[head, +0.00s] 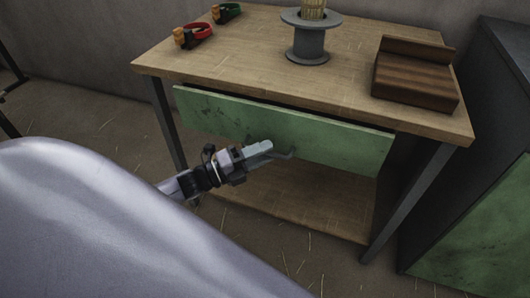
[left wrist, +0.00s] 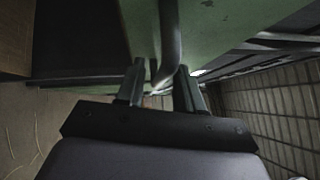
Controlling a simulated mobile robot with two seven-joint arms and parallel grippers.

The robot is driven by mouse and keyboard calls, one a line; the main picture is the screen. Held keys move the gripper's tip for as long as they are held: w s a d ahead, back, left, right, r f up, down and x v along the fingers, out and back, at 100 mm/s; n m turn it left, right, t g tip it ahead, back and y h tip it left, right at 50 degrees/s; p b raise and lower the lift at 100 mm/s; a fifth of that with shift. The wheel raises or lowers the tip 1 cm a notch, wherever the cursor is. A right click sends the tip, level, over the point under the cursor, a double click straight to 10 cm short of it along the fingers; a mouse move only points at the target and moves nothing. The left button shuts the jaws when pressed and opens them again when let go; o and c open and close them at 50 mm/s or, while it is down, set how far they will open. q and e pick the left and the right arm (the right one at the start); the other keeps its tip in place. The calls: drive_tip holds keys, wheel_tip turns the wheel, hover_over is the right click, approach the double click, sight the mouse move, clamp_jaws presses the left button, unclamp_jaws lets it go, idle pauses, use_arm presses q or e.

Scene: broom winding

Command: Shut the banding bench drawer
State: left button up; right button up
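The banding bench (head: 240,52) has a wooden top and a wide drawer with a green front (head: 330,138). The drawer stands a little open, with a dark gap between its front and the bench top. A grey bar handle (head: 284,156) is on the drawer front, partly hidden by my left gripper (head: 266,147). In the left wrist view the handle (left wrist: 170,45) runs between the two fingers of my left gripper (left wrist: 161,88). The fingers are apart, with room visible around the bar; contact is unclear. My right gripper is in neither view.
On the bench top are a grey spool stand (head: 310,45), a brown wooden block (head: 415,75), and red (head: 196,32) and green (head: 228,12) banded items. A lower shelf (head: 300,205) lies under the drawer. A dark cabinet with a green panel (head: 480,235) stands at right.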

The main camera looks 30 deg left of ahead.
use_arm(q)
drive_tip(key=shift+w+d, duration=0.2)
drive_tip(key=shift+w, duration=0.15)
clamp_jaws()
drive_tip(key=shift+w+a, duration=0.1)
drive_tip(key=shift+w, duration=0.15)
drive_tip(key=w+b, duration=0.1)
drive_tip(key=w+a+b, duration=0.1)
drive_tip(key=w, duration=0.1)
drive_tip(key=shift+w+r, duration=0.15)
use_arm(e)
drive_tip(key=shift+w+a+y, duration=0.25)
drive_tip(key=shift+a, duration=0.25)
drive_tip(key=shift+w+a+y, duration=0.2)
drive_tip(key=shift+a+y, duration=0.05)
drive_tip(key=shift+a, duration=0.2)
use_arm(q)
unclamp_jaws()
drive_tip(key=shift+d, duration=0.1)
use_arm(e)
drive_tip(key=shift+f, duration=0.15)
